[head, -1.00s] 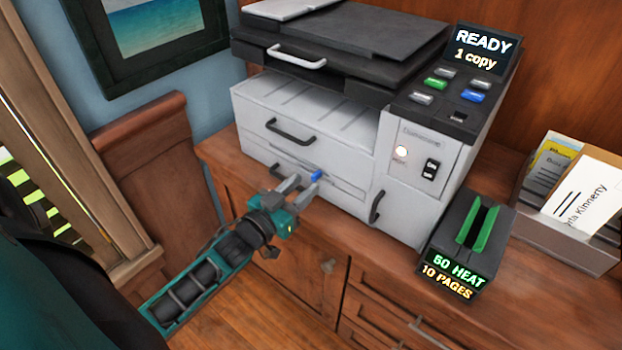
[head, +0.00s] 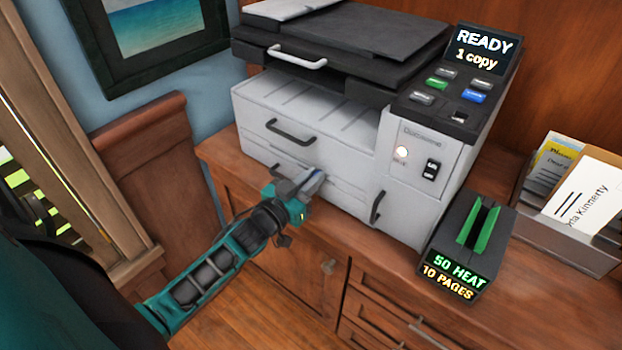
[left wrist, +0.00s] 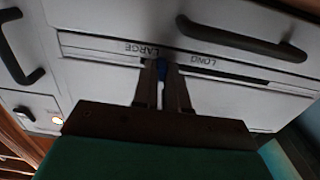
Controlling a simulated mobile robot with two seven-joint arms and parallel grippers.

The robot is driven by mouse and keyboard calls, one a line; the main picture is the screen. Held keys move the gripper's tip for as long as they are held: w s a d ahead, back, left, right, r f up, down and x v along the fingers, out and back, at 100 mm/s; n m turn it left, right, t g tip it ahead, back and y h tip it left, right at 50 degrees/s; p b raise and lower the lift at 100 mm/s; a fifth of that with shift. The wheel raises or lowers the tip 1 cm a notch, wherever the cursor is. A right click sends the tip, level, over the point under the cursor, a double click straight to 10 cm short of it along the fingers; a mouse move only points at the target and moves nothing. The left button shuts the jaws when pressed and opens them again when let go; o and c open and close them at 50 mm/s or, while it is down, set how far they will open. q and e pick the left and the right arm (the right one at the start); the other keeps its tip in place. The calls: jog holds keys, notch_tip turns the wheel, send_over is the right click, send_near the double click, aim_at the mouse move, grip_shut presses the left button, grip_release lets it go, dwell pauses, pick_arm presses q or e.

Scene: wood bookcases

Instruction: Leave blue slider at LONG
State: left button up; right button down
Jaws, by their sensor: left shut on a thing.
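The blue slider (left wrist: 163,68) sits in a slot on the front of the white printer (head: 310,135). In the left wrist view, which is upside down, it stands between the printed words LARGE (left wrist: 142,49) and LONG (left wrist: 203,61), closer to LARGE. My left gripper (head: 314,180) reaches the printer front and is shut on the slider; its two fingers (left wrist: 163,75) flank the blue piece in the left wrist view. The fingers hide most of the slider. My right gripper is not in view.
A dark drawer handle (left wrist: 240,40) lies close to the slot. Another handle (head: 377,207) and a rocker switch (head: 432,169) are on the printer's right part. A black box with green guides (head: 478,225) and a card holder (head: 560,240) stand on the wooden cabinet.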

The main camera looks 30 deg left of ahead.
pick_arm(q)
grip_shut()
jog(key=shift+w+a, duration=0.15)
jog(key=shift+a, duration=1.7)
jog(key=o, duration=0.7)
grip_release()
jog(key=shift+d, duration=0.1)
jog(key=shift+c, duration=0.2)
jog(key=s+a, duration=0.1)
jog(key=s, duration=1.2)
jog(key=shift+p, duration=0.4)
